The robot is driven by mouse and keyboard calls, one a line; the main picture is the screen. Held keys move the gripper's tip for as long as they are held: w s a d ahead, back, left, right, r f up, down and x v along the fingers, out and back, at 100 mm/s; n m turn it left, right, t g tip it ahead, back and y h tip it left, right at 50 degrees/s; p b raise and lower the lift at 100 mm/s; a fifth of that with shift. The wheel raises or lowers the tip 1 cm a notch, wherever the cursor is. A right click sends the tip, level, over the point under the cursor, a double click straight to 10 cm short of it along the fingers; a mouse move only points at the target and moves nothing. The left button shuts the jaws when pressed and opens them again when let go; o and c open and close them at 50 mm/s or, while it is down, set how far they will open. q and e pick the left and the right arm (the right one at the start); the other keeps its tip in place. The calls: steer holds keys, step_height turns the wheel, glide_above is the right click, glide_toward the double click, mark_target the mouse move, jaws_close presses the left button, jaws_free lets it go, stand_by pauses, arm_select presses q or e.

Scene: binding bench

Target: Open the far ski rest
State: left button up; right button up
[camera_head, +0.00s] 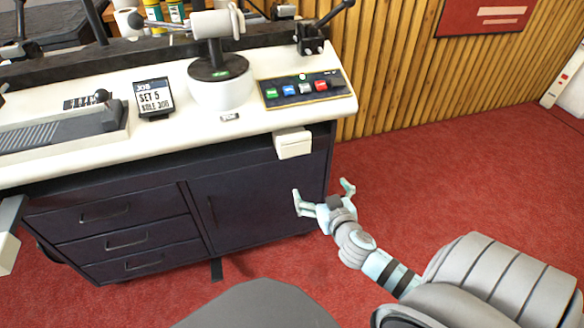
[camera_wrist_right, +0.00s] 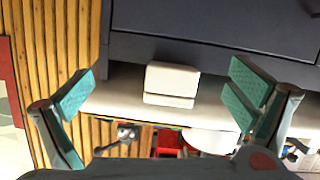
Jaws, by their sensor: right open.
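A small white block, which looks like the far ski rest (camera_head: 293,143), is on the bench's front edge near its right end. It hangs against the dark cabinet front, apparently folded down. In the right wrist view the same white block (camera_wrist_right: 172,84) lies between my fingers in the picture, at a distance. My right gripper (camera_head: 322,188) is open and empty, below and slightly right of the block, not touching it. A pale block on a grey bar (camera_head: 8,238) shows at the left edge; I cannot tell if it is the other rest. My left gripper is not in view.
The white benchtop (camera_head: 190,125) carries a button panel (camera_head: 303,90), a job sign (camera_head: 154,98), a pedestal device (camera_head: 218,75) and a dark clamp (camera_head: 310,38). A cabinet with drawers (camera_head: 120,240) stands below. The red floor (camera_head: 430,165) to the right is clear.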

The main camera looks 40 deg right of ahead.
mark_target(296, 138)
step_height(296, 138, up, 8)
steer(key=w+a+m+t+b, duration=0.1)
steer(key=w+a+t+b, duration=0.1)
steer(key=t, duration=0.1)
steer(key=p+x, duration=0.1)
steer(key=x, duration=1.1)
steer(key=shift+d, duration=0.2)
steer(key=shift+w+d, duration=0.2)
steer(key=shift+w, duration=0.4)
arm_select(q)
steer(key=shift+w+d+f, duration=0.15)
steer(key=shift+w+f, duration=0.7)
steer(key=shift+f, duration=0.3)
arm_select(e)
steer(key=shift+c, duration=0.4)
steer(key=c, duration=1.6)
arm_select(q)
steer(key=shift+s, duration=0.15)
arm_select(e)
steer(key=shift+s, duration=0.1)
